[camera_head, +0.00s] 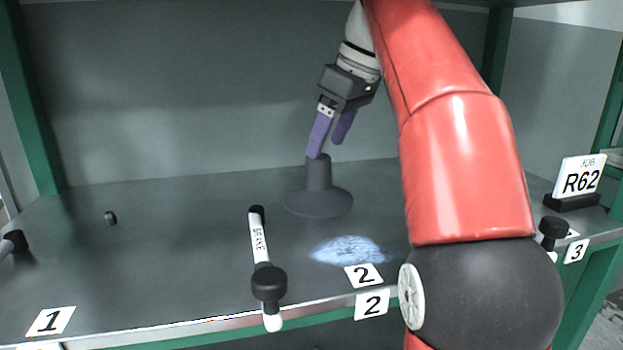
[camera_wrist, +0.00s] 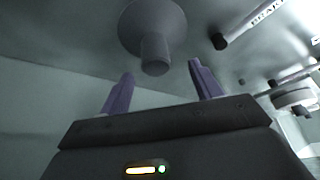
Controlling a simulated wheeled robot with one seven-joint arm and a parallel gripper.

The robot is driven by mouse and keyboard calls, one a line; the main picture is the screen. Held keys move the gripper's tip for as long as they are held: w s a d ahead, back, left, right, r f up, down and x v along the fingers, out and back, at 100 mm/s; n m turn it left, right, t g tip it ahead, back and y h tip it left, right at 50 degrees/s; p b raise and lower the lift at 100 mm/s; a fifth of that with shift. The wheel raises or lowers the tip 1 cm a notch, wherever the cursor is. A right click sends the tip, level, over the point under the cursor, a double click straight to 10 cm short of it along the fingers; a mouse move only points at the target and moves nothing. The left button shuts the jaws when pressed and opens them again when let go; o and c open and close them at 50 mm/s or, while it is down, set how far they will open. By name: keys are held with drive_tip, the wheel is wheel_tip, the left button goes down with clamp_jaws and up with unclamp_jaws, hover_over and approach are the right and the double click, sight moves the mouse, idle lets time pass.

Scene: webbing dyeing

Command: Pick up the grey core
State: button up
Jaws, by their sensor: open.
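A dark grey post on a wide round base, apparently the grey core (camera_head: 318,188), stands upright on the metal shelf. In the wrist view the core (camera_wrist: 155,48) shows its post end between the two purple fingertips, with its round base beyond. My gripper (camera_head: 325,150) is open and empty, tilted, with its fingertips at about the height of the post's top. In the head view the nearer finger overlaps the post's top edge; I cannot tell whether it touches. Both fingers of my gripper (camera_wrist: 161,67) show in the wrist view, spread apart.
A brake lever (camera_head: 258,235) with a white sleeve and black knob lies left of the core. A small dark cylinder (camera_head: 110,217) is farther left. A sign reading R62 (camera_head: 580,177) stands at the right. Number labels line the shelf's (camera_head: 170,260) front edge. The back wall is behind.

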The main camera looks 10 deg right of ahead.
sight(315, 169)
drive_tip(key=shift+w+f, duration=0.2)
drive_tip(key=shift+w, duration=0.3)
drive_tip(key=shift+b+x, duration=0.9)
drive_tip(key=shift+x, duration=2.7)
drive_tip(key=shift+s+d, duration=0.1)
drive_tip(key=c, duration=1.1)
drive_tip(key=shift+r, duration=0.1)
